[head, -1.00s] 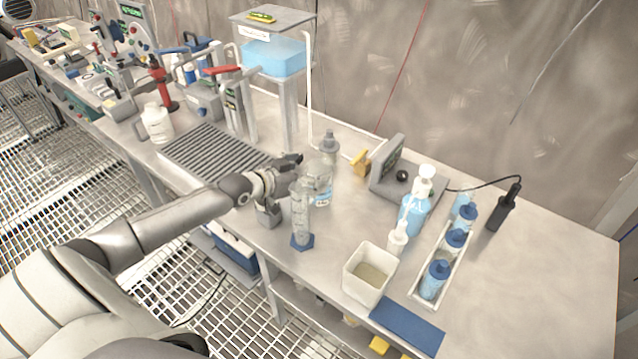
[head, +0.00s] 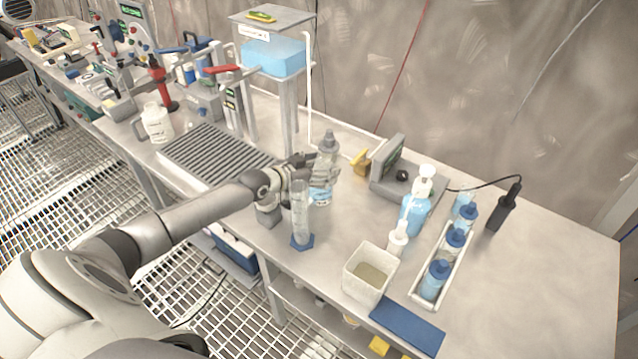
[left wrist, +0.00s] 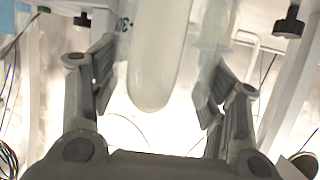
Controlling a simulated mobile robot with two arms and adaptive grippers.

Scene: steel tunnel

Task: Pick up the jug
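The clear jug (head: 321,195), with some blue liquid in it, stands on the bench just behind a tall clear measuring cylinder (head: 301,215) with a blue foot. My left gripper (head: 312,171) is at the jug's upper part and hides much of it in the head view. In the left wrist view, the two fingers of my left gripper (left wrist: 162,75) are spread, one on each side of a pale rounded part that looks like the jug's handle (left wrist: 156,55). A gap shows on both sides of it. My right gripper is not in view.
A grey-capped bottle (head: 329,143) stands close behind the jug. To the right are a white open tub (head: 366,272), a pump bottle (head: 416,208) and a rack of blue-capped bottles (head: 456,262). A ribbed drain tray (head: 213,153) lies to the left.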

